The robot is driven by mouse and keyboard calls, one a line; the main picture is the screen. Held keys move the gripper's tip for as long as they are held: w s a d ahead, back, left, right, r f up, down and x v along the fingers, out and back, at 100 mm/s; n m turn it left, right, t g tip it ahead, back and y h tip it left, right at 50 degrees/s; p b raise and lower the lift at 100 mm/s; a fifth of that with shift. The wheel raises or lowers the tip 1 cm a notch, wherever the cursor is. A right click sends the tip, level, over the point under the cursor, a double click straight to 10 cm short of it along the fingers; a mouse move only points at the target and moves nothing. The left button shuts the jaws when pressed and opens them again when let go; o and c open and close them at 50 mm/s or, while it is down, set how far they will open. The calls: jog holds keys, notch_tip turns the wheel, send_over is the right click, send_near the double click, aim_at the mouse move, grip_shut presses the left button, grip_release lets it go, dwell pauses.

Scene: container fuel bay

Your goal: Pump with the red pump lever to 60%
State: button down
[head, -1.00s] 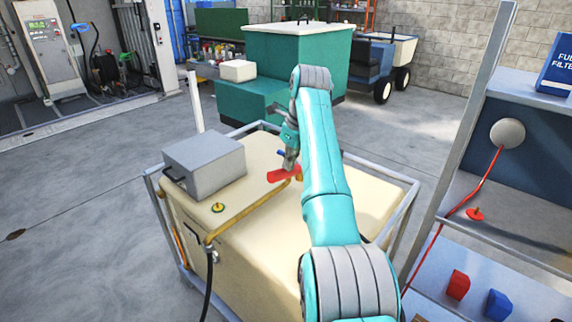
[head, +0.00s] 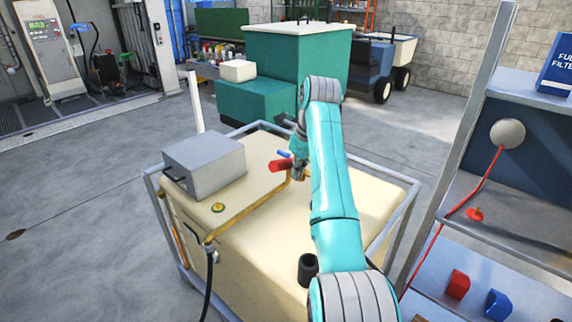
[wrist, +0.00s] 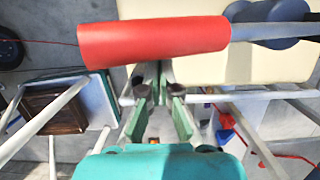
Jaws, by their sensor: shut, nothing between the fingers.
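The red pump lever (head: 280,165) is above the top of the cream tank (head: 255,215), with its red grip pointing left. In the wrist view the red grip (wrist: 150,42) lies across the top of the picture, joined to a grey rod on the right. My gripper (head: 299,175) is just right of the red grip in the head view, pointing down. In the wrist view its fingertips (wrist: 153,72) are together at the lower edge of the grip, with nothing between them. Whether they touch the grip I cannot tell. No percentage readout for the pump is legible.
A grey box (head: 204,165) sits on the tank's left side. A brass pipe (head: 250,210) runs along the top. A metal frame (head: 405,225) surrounds the tank. A shelf rack (head: 500,225) stands close on the right. Open floor lies to the left.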

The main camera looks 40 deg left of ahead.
jog(key=shift+d+r, duration=0.1)
jog(key=shift+d, duration=0.1)
jog(key=a+v, duration=0.2)
jog(key=v, duration=0.7)
jog(key=shift+r, duration=0.6)
jog(key=shift+a, duration=0.1)
